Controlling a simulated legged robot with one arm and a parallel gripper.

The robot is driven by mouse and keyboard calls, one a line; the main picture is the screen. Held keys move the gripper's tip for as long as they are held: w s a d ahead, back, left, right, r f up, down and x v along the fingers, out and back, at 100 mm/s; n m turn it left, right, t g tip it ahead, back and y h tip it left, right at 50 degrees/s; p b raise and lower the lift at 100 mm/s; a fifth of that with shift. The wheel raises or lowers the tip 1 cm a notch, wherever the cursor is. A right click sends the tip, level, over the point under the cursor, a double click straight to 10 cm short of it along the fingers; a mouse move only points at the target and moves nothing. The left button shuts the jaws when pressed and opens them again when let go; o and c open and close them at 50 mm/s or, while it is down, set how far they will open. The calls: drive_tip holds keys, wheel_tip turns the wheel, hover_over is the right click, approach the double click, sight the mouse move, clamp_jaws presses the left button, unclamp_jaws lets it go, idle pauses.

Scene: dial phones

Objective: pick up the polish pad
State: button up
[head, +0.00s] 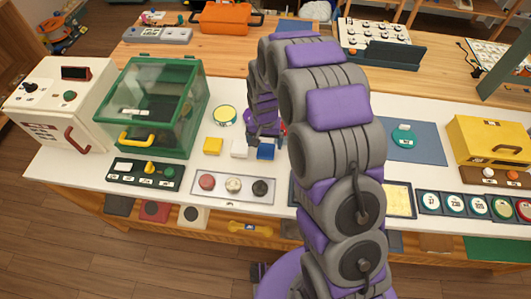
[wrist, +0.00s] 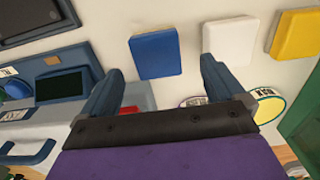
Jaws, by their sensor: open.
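No object in view is clearly marked as the polish pad, so I cannot tell which it is. In the wrist view, a blue square pad (wrist: 156,54), a white square pad (wrist: 230,40) and a yellow square pad (wrist: 298,35) lie in a row on the white tabletop. In the head view, the yellow pad (head: 213,146), white pad (head: 239,149) and blue pad (head: 265,151) lie in front of my arm's end. My gripper (wrist: 161,66) is open and looks empty, its fingertips just below the blue and white pads in the wrist view.
A green clear-sided box (head: 160,105) stands left. A grey tray (head: 233,199) with red, white and black round pieces is in front. A blue-grey device with a dark screen (wrist: 62,87) is beside my gripper.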

sight(266, 149)
wheel_tip(266, 149, down, 5)
drive_tip(key=shift+s+d+f+b, duration=0.1)
drive_tip(key=shift+d+b, duration=0.05)
drive_tip(key=shift+b, duration=0.75)
drive_tip(key=c, duration=1.2)
drive_tip(key=shift+o, duration=0.2)
drive_tip(key=shift+r, duration=0.25)
drive_tip(key=shift+r, duration=0.25)
wheel_tip(266, 149, up, 3)
drive_tip(key=shift+r+p, duration=0.1)
drive_tip(key=shift+p, duration=0.7)
drive_tip(key=s+d+p, duration=0.1)
drive_tip(key=s, duration=0.4)
drive_tip(key=s+d, duration=0.1)
drive_tip(key=s, duration=0.4)
drive_tip(key=s+d+r+p, duration=0.1)
drive_tip(key=s, duration=0.4)
drive_tip(key=shift+s+d+p, duration=0.15)
drive_tip(key=shift+s+p, duration=0.2)
